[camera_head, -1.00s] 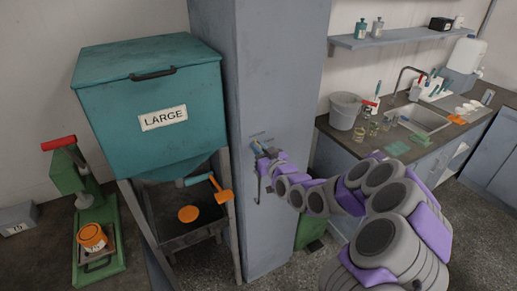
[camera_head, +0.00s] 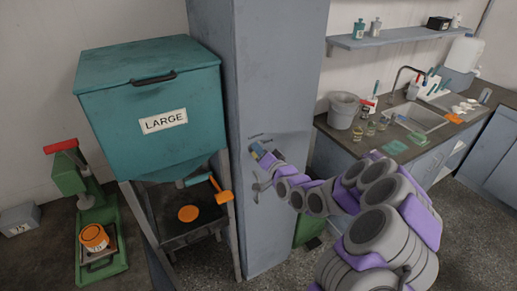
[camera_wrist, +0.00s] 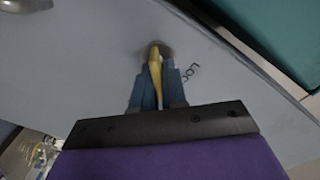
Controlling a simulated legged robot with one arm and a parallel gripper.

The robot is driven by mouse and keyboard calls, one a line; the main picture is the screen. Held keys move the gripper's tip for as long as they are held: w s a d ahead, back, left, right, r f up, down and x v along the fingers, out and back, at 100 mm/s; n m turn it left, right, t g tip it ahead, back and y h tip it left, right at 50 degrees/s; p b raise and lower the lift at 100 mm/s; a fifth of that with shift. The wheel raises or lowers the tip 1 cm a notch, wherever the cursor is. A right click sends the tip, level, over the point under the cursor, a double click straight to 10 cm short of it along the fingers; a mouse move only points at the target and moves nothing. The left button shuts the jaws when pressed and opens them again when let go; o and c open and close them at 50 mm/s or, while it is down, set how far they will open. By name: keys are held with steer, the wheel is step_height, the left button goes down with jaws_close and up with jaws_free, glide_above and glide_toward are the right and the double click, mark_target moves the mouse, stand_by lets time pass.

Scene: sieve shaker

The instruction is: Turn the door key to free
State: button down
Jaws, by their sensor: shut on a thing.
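The door key (camera_wrist: 154,68) is yellow and sits in a round metal lock in the grey door panel in the wrist view. My gripper (camera_wrist: 158,80) is shut on the key, with one blue finger on each side of it. Printed letters beside the lock read "LOC", and the rest of the word is cut off or hidden. In the head view my gripper (camera_head: 262,157) is against the face of the tall grey cabinet (camera_head: 280,75). The key itself is hidden there by my gripper.
A teal bin marked LARGE (camera_head: 165,120) stands just left of the cabinet, with a sloping chute below it. A green press (camera_head: 92,210) stands at far left. A sink counter (camera_head: 400,150) with a grey bucket (camera_head: 344,110) is to the right.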

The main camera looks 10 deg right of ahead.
steer(key=m, duration=0.4)
steer(key=shift+d+f+m, duration=0.15)
steer(key=shift+f+m, duration=0.1)
steer(key=shift+m, duration=0.05)
steer(key=shift+f+m, duration=0.2)
steer(key=shift+m, duration=1.6)
steer(key=c, duration=1.3)
jaws_free()
steer(key=shift+w+d+f, duration=0.1)
steer(key=shift+o, duration=0.2)
steer(key=shift+d+p, duration=0.1)
steer(key=shift+p, duration=0.2)
